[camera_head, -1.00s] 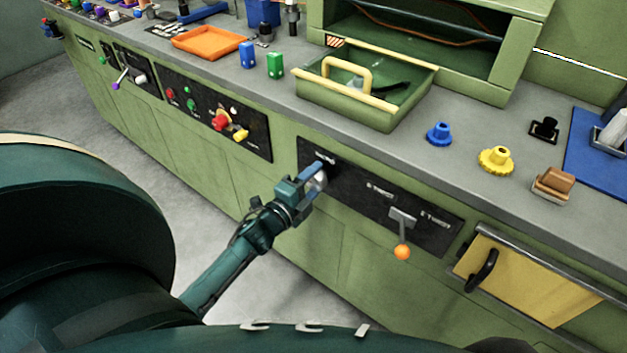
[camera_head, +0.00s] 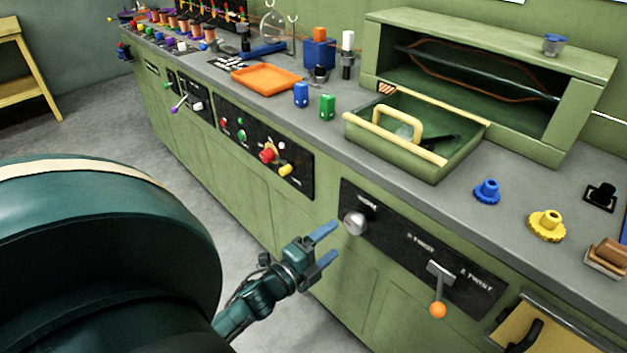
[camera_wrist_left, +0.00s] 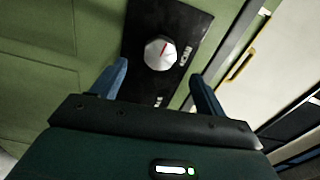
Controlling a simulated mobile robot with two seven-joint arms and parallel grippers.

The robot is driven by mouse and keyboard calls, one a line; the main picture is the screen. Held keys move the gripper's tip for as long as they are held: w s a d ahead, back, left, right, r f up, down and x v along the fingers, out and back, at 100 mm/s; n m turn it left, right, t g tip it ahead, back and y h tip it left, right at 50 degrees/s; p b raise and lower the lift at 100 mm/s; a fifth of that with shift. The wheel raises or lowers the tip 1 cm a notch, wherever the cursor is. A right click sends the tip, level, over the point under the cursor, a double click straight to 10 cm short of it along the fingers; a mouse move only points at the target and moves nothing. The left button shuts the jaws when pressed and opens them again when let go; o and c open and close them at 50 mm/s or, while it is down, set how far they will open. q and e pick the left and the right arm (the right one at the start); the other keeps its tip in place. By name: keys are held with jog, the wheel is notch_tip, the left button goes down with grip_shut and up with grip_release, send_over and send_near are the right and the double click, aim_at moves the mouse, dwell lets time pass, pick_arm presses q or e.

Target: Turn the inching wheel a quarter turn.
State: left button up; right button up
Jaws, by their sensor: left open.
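A round silver knob (camera_head: 355,222), likely the inching wheel, sits at the left end of a black panel (camera_head: 398,250) on the green cabinet front. Its label is too small to read surely. In the left wrist view the knob (camera_wrist_left: 160,54) is faceted, with a short red mark slanting up and right. My left gripper (camera_head: 334,241) is open and empty, its blue fingers pointing at the panel. It stands just left of the knob and apart from it. In the left wrist view the knob lies between and beyond the fingertips (camera_wrist_left: 158,70). My right gripper is not in view.
A lever with an orange ball (camera_head: 438,310) sticks out of the same panel, right of the knob. Another panel (camera_head: 300,180) with red and yellow knobs is to the left. A green tray (camera_head: 410,150) and blue and yellow knobs stand on the counter.

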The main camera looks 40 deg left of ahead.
pick_arm(q)
jog(key=s, duration=0.4)
jog(key=shift+s+a, duration=0.2)
jog(key=shift+s, duration=0.2)
